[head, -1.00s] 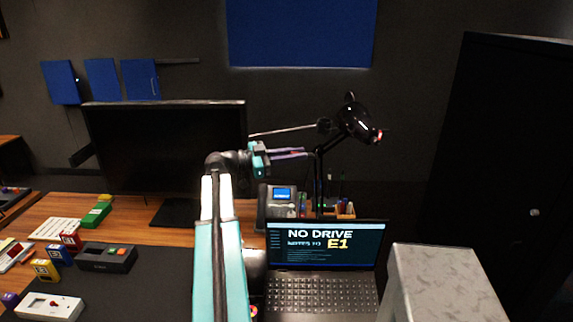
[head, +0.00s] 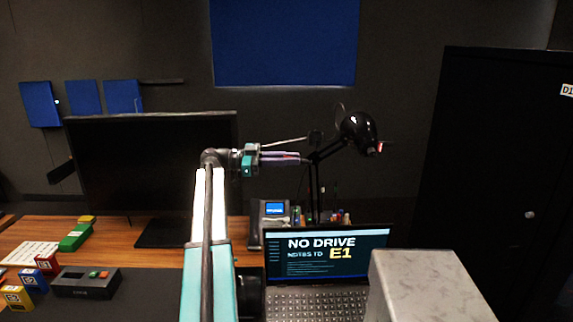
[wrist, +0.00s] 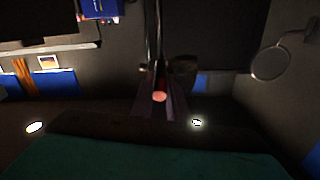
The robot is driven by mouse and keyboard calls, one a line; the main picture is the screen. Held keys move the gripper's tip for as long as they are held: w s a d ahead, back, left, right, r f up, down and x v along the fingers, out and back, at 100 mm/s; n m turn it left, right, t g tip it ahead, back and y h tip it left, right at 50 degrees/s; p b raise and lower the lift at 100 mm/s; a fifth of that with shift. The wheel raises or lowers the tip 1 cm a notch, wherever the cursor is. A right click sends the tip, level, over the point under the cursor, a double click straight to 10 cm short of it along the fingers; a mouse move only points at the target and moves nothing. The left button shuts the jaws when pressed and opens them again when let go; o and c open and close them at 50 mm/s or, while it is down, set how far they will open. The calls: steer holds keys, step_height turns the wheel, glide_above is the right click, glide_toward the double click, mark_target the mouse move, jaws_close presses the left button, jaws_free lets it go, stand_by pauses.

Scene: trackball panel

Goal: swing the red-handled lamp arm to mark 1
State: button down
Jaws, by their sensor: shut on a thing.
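The black desk lamp (head: 358,130) stands behind the laptop in the head view, its shade tilted to the right and its thin post running down behind the screen. My gripper (head: 303,159) reaches in from the left, beside the lamp's post. In the wrist view a small round red handle end (wrist: 160,97) sits between the dark jaws of my gripper (wrist: 159,108), which are shut on it. The jaws hide most of the handle in the head view. I cannot make out mark 1 in either view.
A monitor (head: 150,180) stands left of my arm. An open laptop (head: 335,255) is in front of the lamp, with a pale grey block (head: 425,290) at its right. A dark cabinet (head: 490,180) fills the right. Small coloured boxes lie on the desk at left.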

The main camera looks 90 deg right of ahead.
steer(key=shift+w, duration=0.2)
stand_by(0.3)
steer(key=c, duration=1.7)
jaws_free()
steer(key=shift+c, duration=0.2)
steer(key=w+a+b, duration=0.1)
steer(key=w+b, duration=0.1)
steer(key=w, duration=1.1)
steer(key=shift+w, duration=0.3)
